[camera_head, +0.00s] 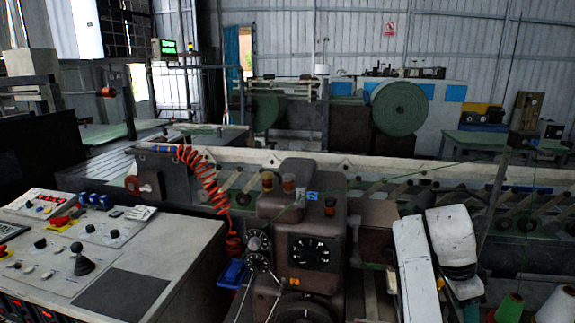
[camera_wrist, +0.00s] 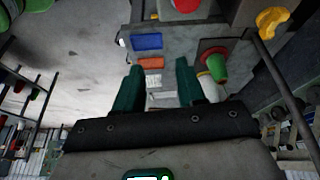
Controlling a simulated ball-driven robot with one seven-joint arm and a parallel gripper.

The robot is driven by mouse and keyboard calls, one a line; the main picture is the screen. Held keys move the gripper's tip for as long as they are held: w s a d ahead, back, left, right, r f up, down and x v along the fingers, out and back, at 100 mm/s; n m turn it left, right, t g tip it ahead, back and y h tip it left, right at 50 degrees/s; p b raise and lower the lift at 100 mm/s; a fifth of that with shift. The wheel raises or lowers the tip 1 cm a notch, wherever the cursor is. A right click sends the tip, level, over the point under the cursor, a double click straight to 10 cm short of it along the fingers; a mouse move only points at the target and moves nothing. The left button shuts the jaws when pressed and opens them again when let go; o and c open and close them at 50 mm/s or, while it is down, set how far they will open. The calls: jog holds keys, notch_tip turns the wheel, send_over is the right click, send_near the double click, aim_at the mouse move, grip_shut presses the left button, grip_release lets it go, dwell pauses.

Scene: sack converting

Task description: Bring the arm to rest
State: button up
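My gripper (camera_wrist: 159,82) shows in the wrist view with two dark green fingers. The fingers stand apart, with a clear gap and nothing held between them. Beyond them are a blue patch (camera_wrist: 147,41) and an orange patch (camera_wrist: 151,63) on a grey surface. In the head view, white links of my arm (camera_head: 411,265) stand folded at the lower right, in front of the machine. The gripper itself cannot be made out in the head view.
A control desk (camera_head: 130,290) with buttons and a joystick fills the lower left. A brown machine head (camera_head: 318,250) with dials stands left of my arm. A red coiled hose (camera_head: 205,190) hangs beside it. Thread cones (camera_head: 509,308) stand at the lower right. A red-and-green cone (camera_wrist: 216,66) is near the right finger.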

jog(key=s+a+f+n+t+y, duration=0.1)
jog(key=s+a+f+n, duration=0.1)
jog(key=s+f+n, duration=0.5)
jog(key=s+a+f+n, duration=0.3)
jog(key=s+f, duration=0.7)
jog(key=s+a+f+n+y, duration=0.1)
jog(key=s+a+n, duration=0.1)
jog(key=s, duration=0.3)
jog(key=s+a+n+y, duration=0.1)
jog(key=s+a+n, duration=0.2)
jog(key=s, duration=0.3)
jog(key=s+a+f+n+t+y, duration=0.1)
jog(key=s+a+n, duration=0.1)
jog(key=s+n, duration=0.2)
jog(key=shift+s+a+f, duration=0.3)
jog(key=shift+s+a, duration=0.1)
jog(key=shift+s, duration=0.85)
